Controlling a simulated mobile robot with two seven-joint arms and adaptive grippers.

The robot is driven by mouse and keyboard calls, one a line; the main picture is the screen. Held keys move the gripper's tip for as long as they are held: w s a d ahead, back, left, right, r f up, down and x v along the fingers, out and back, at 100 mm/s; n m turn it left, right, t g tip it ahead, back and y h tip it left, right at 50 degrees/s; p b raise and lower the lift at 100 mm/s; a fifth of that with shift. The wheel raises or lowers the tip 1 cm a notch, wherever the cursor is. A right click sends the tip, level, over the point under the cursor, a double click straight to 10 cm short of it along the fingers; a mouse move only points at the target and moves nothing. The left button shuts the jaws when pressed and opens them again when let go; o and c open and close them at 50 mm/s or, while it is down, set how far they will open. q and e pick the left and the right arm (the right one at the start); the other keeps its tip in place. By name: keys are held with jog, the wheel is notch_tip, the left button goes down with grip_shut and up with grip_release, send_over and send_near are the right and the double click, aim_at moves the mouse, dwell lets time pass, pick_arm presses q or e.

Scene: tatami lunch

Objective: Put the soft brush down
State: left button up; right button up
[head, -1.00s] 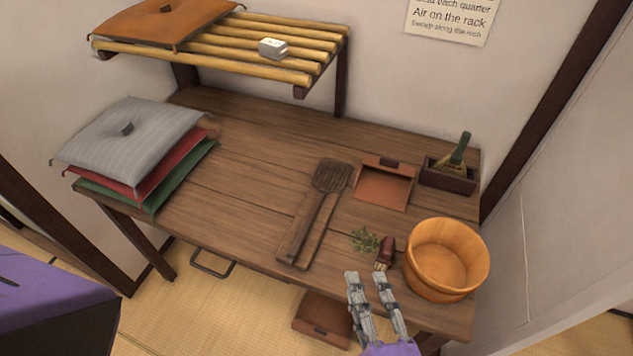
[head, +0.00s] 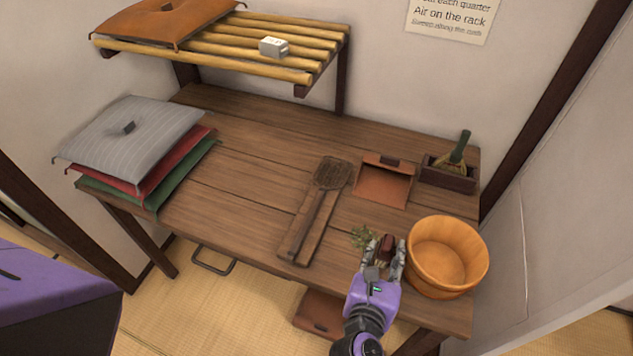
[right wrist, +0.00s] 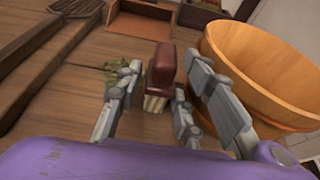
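The soft brush (head: 387,245) has a dark red back and pale bristles. It stands upright, bristles down, on the wooden table near the front right, left of the wooden tub. In the right wrist view the brush (right wrist: 158,75) is between the fingers of my right gripper (right wrist: 155,95), with small gaps showing at its sides. My right gripper (head: 387,258) is open around the brush in the head view. The bristle tips are partly hidden there by the gripper. My left gripper is out of view.
The wooden tub (head: 447,229) is close on the right of my right gripper. Green sprigs (head: 361,237) lie just left of the brush. A long-handled beater (head: 318,210), a dustpan (head: 384,186) and a box with a green-handled brush (head: 448,182) are also on the table (head: 240,190).

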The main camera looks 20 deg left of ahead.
jog(key=shift+x, duration=1.2)
grip_shut()
jog(key=shift+r, duration=0.1)
